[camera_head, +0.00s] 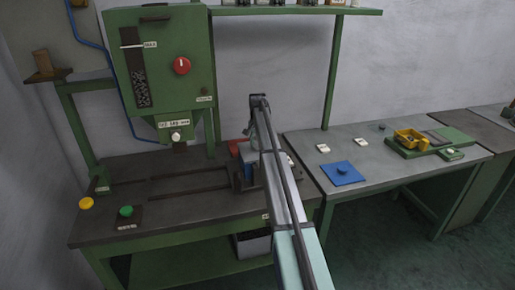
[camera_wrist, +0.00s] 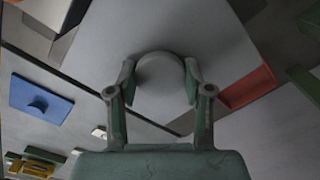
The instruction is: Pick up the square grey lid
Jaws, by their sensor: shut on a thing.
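The square grey lid (camera_wrist: 150,25) fills the upper middle of the wrist view, with a round grey knob (camera_wrist: 160,75) on its face. My gripper (camera_wrist: 160,82) has its two fingers on either side of the knob, shut on it. In the head view my gripper (camera_head: 252,134) is over the right end of the green machine bench, largely covered by my arm. The lid is hard to make out there, and I cannot tell how far it is from what lies below.
A blue square lid with a knob (camera_head: 343,173) lies on the grey table (camera_head: 310,145) to the right. A yellow part (camera_head: 410,138) sits on a green base. Red and blue items (camera_head: 235,148) stand close to my gripper. The green machine (camera_head: 165,70) rises at left.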

